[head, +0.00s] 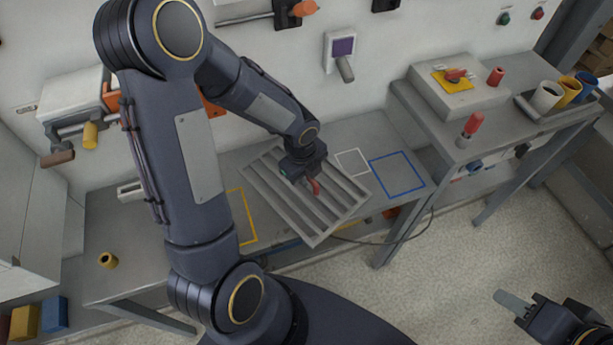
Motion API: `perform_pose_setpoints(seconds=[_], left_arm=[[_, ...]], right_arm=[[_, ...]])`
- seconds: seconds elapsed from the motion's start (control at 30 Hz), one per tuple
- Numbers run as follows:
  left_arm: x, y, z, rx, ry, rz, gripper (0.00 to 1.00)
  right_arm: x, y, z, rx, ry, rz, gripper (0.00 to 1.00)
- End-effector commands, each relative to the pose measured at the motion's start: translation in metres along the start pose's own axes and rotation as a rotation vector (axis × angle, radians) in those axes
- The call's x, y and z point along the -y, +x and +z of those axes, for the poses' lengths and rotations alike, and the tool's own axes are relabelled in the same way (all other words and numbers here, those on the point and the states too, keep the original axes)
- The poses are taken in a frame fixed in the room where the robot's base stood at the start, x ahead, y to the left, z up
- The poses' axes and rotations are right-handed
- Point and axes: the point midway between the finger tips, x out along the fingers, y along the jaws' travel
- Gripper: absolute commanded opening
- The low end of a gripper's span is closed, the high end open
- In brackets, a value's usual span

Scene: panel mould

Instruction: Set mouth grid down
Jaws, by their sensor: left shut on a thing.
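The mouth grid (335,210) is a grey slatted rectangular frame, seen over the middle of the grey bench. Its near corner reaches past the bench's front edge. I cannot tell whether it touches the bench top. My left gripper (311,182) is over the middle of the grid and shut on it, by a small red part; the gripper hides part of the slats. My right gripper (515,304) is at the lower right, over the floor and away from the bench; its jaw opening is not clear.
A yellow outline (243,217), a white outline (352,162) and a blue outline (397,174) mark the bench top. A yellow ring (108,260) lies at left. A side table (470,130) with a switch box stands at right.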

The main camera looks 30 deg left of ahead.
Motion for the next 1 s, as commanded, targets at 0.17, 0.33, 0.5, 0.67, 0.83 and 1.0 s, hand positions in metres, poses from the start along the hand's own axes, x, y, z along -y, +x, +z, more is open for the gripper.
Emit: perform_pose_setpoints(seconds=[0.17,0.33,0.5,0.67,0.83,1.0], left_arm=[[0.0,0.004,0.0,0.001,0.001,-0.003,0.0],[0.0,0.006,0.0,0.001,0.0,-0.003,0.0],[-0.001,0.007,0.0,0.001,0.0,-0.001,0.27],[-0.001,0.007,0.0,0.0,0.0,-0.001,0.36],[-0.001,0.006,0.0,0.0,0.0,-0.001,0.36],[0.001,-0.008,0.0,0.001,-0.002,-0.005,0.36]], right_arm=[[0.0,0.001,0.0,0.0,0.0,0.0,0.36],[-0.001,0.002,0.001,0.0,0.0,0.0,0.36],[-0.001,0.003,0.001,0.0,0.0,0.0,0.36],[-0.001,0.003,0.001,0.0,0.0,0.0,0.36],[-0.001,0.002,0.001,0.0,0.0,0.0,0.36],[0.001,-0.002,-0.001,0.0,0.0,0.0,0.36]])
